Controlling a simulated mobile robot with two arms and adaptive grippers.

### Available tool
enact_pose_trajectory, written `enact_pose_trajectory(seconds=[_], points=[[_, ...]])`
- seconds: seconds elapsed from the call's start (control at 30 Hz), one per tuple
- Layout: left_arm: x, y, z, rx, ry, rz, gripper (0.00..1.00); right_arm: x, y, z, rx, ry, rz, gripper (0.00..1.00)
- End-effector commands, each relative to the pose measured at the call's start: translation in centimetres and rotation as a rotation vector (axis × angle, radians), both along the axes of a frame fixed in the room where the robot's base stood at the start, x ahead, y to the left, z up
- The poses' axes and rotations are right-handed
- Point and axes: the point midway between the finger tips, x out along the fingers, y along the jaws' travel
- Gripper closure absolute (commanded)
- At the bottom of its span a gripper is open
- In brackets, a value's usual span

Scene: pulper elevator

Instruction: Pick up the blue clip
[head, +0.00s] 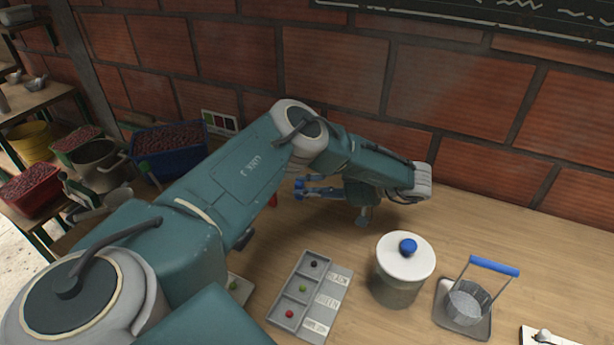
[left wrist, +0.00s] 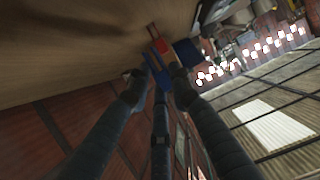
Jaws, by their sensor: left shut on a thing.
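My left gripper (head: 308,190) reaches along the back of the wooden table near the brick wall, fingers pointing left. In the left wrist view, its dark fingers (left wrist: 157,76) are closed around a small blue piece, the blue clip (left wrist: 161,78). In the head view, blue parts of the clip (head: 299,188) show at the fingertips. The fingers hide part of the clip. I cannot tell whether it touches the table. My right gripper is not in view.
A small red thing (head: 273,200) is left of the fingertips; a red piece (left wrist: 158,45) shows beyond them in the wrist view. A grey sorting tray (head: 279,305), a lidded jar (head: 398,292) and a blue-handled basket (head: 493,267) stand in front. The table at back right is clear.

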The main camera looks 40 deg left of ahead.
Motion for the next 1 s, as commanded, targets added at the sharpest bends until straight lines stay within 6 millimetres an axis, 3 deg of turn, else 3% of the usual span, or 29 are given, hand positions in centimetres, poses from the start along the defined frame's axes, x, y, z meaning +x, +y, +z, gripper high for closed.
enact_pose_trajectory(seconds=[0.03,0.2,0.5,0.7,1.0], points=[[0.2,0.0,2.2,0.003,-0.007,-0.002,0.9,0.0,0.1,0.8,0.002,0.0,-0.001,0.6],[0.1,0.0,6.9,0.002,-0.006,0.0,0.9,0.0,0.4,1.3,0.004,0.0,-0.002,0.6],[0.1,0.0,12.9,0.002,-0.004,0.0,0.9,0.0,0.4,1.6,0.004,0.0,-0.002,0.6],[0.0,0.0,14.6,0.0,-0.001,0.0,0.9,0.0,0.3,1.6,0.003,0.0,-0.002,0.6],[0.0,0.0,14.9,0.001,-0.001,0.0,0.9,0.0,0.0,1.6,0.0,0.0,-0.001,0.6]])
